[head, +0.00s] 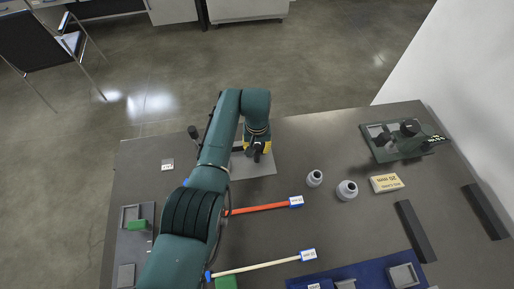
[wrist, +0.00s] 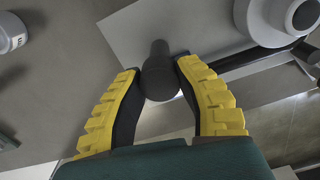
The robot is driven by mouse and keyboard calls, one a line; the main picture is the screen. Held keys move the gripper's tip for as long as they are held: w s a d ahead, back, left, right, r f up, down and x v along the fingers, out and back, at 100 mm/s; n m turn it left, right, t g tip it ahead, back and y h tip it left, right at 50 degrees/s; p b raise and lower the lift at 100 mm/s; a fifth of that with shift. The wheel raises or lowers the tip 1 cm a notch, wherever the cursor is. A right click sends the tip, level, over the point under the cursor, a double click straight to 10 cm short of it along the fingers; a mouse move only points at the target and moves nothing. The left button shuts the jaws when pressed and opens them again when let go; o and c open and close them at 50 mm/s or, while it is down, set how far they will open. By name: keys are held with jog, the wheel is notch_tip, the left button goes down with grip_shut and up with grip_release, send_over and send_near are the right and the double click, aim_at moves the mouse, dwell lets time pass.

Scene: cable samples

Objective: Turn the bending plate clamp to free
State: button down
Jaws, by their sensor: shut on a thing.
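The bending plate (head: 262,166) is a flat light grey plate near the far edge of the table, and its pale surface also fills much of the wrist view (wrist: 205,35). My gripper (head: 258,149) is over this plate. In the wrist view, my gripper's two yellow-backed fingers (wrist: 158,76) are shut on a dark rounded clamp handle (wrist: 160,72), which stands between the fingertips. The base of the handle and whatever it joins are hidden. My arm covers part of the plate in the head view.
In the wrist view a white round part (wrist: 272,20) and a dark bar (wrist: 245,68) are close on the right. Two grey weights (head: 346,190) stand right of the plate. An orange cable (head: 262,209) and a cream cable (head: 258,266) lie nearer. A green device (head: 403,142) is far right.

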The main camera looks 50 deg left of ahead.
jog(key=m, duration=0.3)
jog(key=shift+f+m, duration=0.25)
jog(key=shift+m, duration=0.05)
jog(key=shift+d+m, duration=0.1)
jog(key=shift+m, duration=1.8)
jog(key=c, duration=0.7)
grip_release()
jog(key=shift+w+r, duration=0.15)
jog(key=shift+o, duration=0.2)
jog(key=shift+r, duration=0.15)
notch_tip(320, 180, up, 12)
